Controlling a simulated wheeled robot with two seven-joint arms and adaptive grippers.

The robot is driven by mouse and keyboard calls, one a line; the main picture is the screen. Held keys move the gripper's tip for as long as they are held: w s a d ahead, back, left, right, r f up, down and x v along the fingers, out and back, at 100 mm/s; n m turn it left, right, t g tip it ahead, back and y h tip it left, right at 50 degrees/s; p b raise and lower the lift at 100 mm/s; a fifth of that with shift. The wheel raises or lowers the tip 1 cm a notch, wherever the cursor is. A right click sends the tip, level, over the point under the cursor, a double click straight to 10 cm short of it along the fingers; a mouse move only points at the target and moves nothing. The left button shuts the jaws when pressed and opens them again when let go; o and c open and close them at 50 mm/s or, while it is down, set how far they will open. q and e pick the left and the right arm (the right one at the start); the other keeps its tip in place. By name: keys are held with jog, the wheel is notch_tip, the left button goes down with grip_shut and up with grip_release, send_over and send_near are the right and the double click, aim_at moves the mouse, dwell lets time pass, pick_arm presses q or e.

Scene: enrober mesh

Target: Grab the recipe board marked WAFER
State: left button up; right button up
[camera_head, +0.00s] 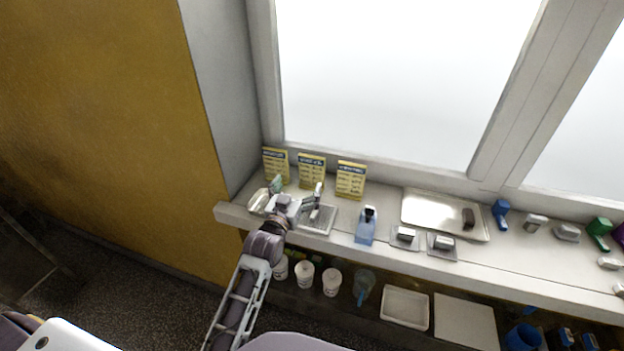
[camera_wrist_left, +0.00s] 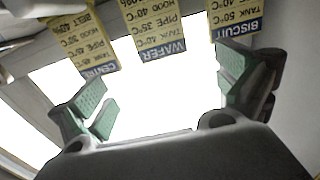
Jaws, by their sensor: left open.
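Three yellow recipe boards with dark headings stand in a row at the back of the sill. In the left wrist view they appear upside down. The board marked WAFER (camera_wrist_left: 160,30) is in the middle, between the BISCUIT board (camera_wrist_left: 237,18) and the CENTRE board (camera_wrist_left: 82,45). In the head view the headings are too small to read; by its place in the row, WAFER is the middle board (camera_head: 312,171). My left gripper (camera_head: 297,192) is in front of the boards, open and empty. Its spread fingers (camera_wrist_left: 165,90) show apart from the WAFER board. My right gripper is out of view.
A perforated metal plate (camera_head: 322,220) lies beside my left gripper. The window is behind the boards. White cups (camera_head: 304,275) stand on a lower shelf.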

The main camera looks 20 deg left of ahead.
aim_at(311, 162)
pick_arm(q)
jog(key=shift+w+d, duration=0.1)
jog(key=shift+w, duration=4)
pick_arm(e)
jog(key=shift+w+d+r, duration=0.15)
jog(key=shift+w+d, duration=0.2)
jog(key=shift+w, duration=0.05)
pick_arm(q)
jog(key=shift+w, duration=0.15)
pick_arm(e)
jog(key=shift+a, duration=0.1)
pick_arm(q)
jog(key=shift+w+r, duration=0.15)
jog(key=shift+w, duration=0.6)
jog(key=shift+w+r, duration=0.15)
jog(key=shift+w, duration=1.55)
jog(key=shift+f, duration=0.1)
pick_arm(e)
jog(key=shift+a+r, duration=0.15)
